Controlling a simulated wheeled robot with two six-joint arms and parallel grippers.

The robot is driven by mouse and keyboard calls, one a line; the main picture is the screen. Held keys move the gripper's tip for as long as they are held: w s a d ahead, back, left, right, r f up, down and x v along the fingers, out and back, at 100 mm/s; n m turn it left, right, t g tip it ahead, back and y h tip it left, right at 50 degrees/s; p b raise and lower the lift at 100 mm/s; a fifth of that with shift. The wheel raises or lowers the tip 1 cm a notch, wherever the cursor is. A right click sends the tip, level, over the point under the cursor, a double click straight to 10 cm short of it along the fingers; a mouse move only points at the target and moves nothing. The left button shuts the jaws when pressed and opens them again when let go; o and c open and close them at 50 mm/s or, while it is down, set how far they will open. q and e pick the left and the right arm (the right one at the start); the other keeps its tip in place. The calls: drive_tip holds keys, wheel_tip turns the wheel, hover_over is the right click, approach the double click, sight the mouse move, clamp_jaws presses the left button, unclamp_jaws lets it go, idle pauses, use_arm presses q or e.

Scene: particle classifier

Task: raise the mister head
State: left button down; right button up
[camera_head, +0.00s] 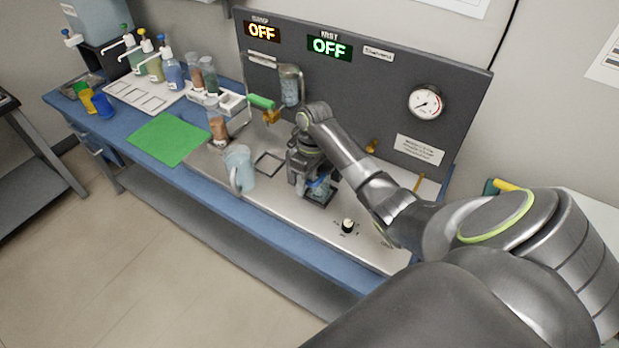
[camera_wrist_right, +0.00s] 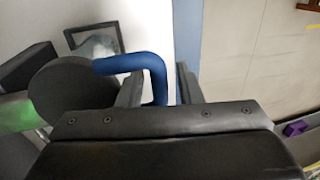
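The mister head appears as a dark round disc (camera_wrist_right: 72,92) with a bent blue handle (camera_wrist_right: 150,66) in the right wrist view. My right gripper (camera_wrist_right: 162,88) is open, with its two fingers on either side of the handle's downward part. A gap shows between the handle and the right-hand finger. In the head view my right gripper (camera_head: 306,172) is low over the steel bench top, and a bit of blue (camera_head: 320,188) shows beside it. The rest of the head is hidden behind my wrist. My left gripper is not in view.
A pale blue pitcher (camera_head: 239,167) stands just left of my gripper. The grey panel (camera_head: 390,65) behind shows two OFF displays and a gauge (camera_head: 426,102). A green mat (camera_head: 168,139) lies left.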

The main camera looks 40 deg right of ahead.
drive_tip(key=c, duration=0.6)
drive_tip(key=shift+d+r+h+p, duration=0.15)
drive_tip(key=shift+r+h+p, duration=0.15)
drive_tip(key=shift+r+p, duration=1.05)
drive_tip(key=shift+c, duration=0.2)
drive_tip(key=shift+w+d+r+p, duration=0.1)
drive_tip(key=shift+r+p, duration=0.65)
drive_tip(key=shift+p, duration=0.25)
drive_tip(key=shift+d+r+t+p, duration=0.15)
drive_tip(key=shift+r+t+p, duration=0.15)
drive_tip(key=shift+r+p, duration=0.05)
drive_tip(key=shift+h, duration=0.3)
